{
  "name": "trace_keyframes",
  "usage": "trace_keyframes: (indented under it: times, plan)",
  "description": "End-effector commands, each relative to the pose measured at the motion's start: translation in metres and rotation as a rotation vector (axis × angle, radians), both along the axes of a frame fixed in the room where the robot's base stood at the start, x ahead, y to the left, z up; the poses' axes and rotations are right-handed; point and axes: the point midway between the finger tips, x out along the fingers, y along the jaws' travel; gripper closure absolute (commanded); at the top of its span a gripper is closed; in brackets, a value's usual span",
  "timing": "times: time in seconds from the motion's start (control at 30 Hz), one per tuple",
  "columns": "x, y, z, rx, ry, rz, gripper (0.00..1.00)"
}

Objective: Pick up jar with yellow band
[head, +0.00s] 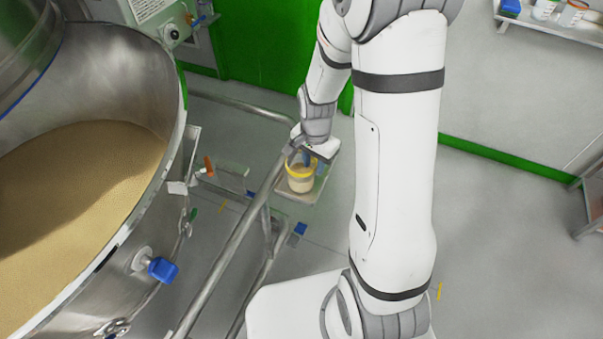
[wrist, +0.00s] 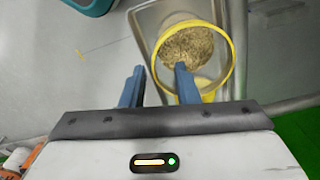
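The jar with a yellow band (head: 301,184) stands upright on a small metal tray (head: 312,192) beyond the steel rails. In the wrist view, the jar's yellow rim (wrist: 232,62) is a ring around grainy beige contents. My gripper (wrist: 160,68) is open, its two blue fingers apart. In the wrist view the right finger overlaps the jar's opening, and the left finger is left of the jar, over the tray (wrist: 147,22). I cannot tell whether either finger touches the jar. In the head view my gripper (head: 303,159) is right at the jar's top and partly covers it.
A large steel vessel (head: 150,90) holding tan powder fills the left. Steel rails (head: 240,232) run close in front of the jar. A shelf (head: 560,28) with several containers is at upper right. Open grey floor (head: 500,240) lies to the right.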

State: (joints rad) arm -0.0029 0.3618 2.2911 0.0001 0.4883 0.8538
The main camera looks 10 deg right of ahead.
Motion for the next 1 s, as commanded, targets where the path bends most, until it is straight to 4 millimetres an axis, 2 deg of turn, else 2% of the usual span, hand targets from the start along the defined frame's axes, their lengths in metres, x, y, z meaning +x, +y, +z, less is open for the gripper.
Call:
trace_keyframes:
  times: [0.2,0.3,0.6,0.93,1.0]
  plan:
    - [-0.007,0.003,-0.033,0.000,0.004,0.002,0.72]
    - [-0.006,0.003,-0.043,0.000,0.003,0.001,0.72]
    - [-0.006,0.002,-0.048,0.000,0.000,0.001,0.72]
    - [-0.006,0.002,-0.048,0.000,0.000,0.000,0.98]
    - [-0.006,0.002,-0.048,0.000,0.000,0.000,1.00]
